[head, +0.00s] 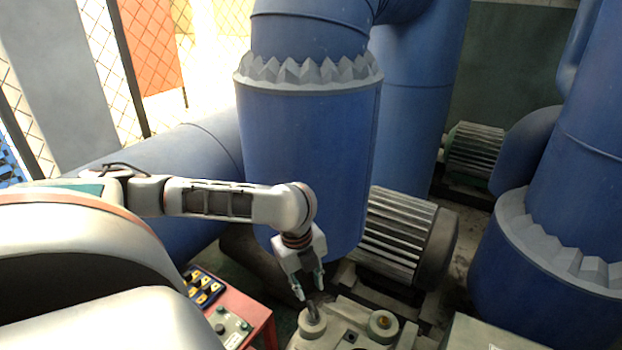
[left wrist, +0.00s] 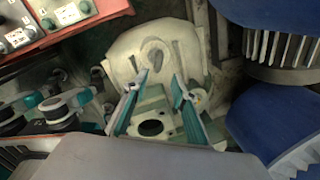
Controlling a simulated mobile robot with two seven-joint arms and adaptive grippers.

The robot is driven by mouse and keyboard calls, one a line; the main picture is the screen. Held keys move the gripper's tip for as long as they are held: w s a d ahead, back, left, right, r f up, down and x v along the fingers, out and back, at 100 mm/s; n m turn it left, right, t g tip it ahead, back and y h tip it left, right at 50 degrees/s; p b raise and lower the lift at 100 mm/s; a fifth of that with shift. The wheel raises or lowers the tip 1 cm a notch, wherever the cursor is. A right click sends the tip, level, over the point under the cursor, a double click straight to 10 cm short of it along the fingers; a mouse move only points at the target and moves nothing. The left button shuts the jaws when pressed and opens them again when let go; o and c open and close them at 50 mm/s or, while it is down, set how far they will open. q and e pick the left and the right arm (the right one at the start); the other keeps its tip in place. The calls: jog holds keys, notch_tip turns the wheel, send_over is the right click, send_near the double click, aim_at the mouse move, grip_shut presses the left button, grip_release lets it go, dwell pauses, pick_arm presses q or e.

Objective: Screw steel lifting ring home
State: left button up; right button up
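My left gripper (head: 309,290) points down over a pale machine casing (head: 350,318). In the left wrist view its two fingers (left wrist: 158,80) are spread apart, with the casing (left wrist: 180,42) visible beyond and between them. In the head view a small dark grey upright piece (head: 312,309) stands on a round boss, just below the fingertips. It may be the steel lifting ring, but its shape is too small to tell. I cannot tell whether a finger touches it. A dark round hole (left wrist: 151,127) shows between the fingers in the wrist view. My right gripper is not in view.
A red control box (head: 245,312) with knobs and switches stands left of the casing. A large blue pipe (head: 308,160) rises close behind my left gripper. A finned motor (head: 395,235) lies behind the casing. A second round boss (head: 382,325) sits right of the gripper.

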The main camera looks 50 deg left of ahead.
pick_arm(q)
jog(key=r, duration=0.5)
jog(key=shift+s, duration=0.4)
